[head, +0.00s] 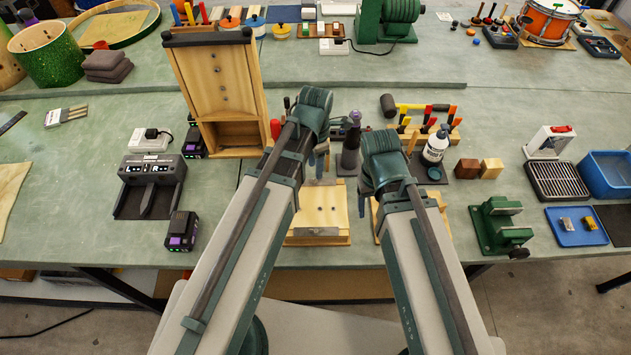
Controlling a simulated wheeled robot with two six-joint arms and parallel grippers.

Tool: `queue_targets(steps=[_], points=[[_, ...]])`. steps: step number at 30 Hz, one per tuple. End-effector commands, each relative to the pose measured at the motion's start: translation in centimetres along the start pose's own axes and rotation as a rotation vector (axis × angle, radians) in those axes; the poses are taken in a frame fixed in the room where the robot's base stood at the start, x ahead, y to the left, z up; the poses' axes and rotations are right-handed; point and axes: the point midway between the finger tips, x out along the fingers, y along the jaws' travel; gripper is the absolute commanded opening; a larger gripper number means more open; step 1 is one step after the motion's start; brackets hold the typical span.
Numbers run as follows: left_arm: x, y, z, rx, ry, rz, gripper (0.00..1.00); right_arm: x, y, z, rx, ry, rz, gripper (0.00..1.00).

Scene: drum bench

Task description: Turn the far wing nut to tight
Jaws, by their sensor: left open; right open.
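I cannot make out the far wing nut; it may be too small or hidden behind my arms. A pale wooden fixture (318,212) with small dark holes and a metal plate at its front stands at the bench's front middle. A second wooden piece shows partly behind my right arm. My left gripper (319,165) is open and points down above the back of the fixture. My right gripper (362,204) is open, over the gap at the fixture's right edge. I see nothing held in either.
A tall wooden board stand (220,85) rises left of my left arm. A dark bottle with a purple top (350,145) stands between the arms. A white bottle (435,147), wooden blocks (491,168) and a green vise (500,226) stand to the right. A charger (152,172) sits left.

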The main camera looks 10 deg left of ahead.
Motion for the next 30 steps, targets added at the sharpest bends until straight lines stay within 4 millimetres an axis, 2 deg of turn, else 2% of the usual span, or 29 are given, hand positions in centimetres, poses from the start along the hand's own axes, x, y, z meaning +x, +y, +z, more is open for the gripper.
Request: queue_targets(steps=[1,7,12,20,27,28,30], points=[[1.5,0.0,0.0,0.0,0.0,0.0,0.46,1.5,-0.1,-0.1,0.0,0.0,0.0,0.68],[3.8,0.0,0.0,0.0,0.0,0.0,0.46,3.8,-0.4,-0.2,0.001,0.0,0.0,0.68],[4.5,0.0,0.0,0.0,0.0,0.0,0.46,4.5,-0.4,-0.3,0.001,0.0,0.0,0.68],[4.4,0.0,0.0,0.0,0.0,0.0,0.46,4.3,-0.4,-0.3,0.001,0.0,0.0,0.68],[4.4,0.0,0.0,0.0,0.0,0.0,0.03,4.3,-0.4,-0.3,0.001,0.0,0.0,0.68],[4.4,0.0,0.0,0.0,0.0,0.0,0.0,4.3,-0.4,-0.3,0.001,0.0,0.0,0.68],[4.4,0.0,0.0,0.0,0.0,0.0,0.0,4.3,-0.4,-0.3,0.001,0.0,0.0,0.68]])
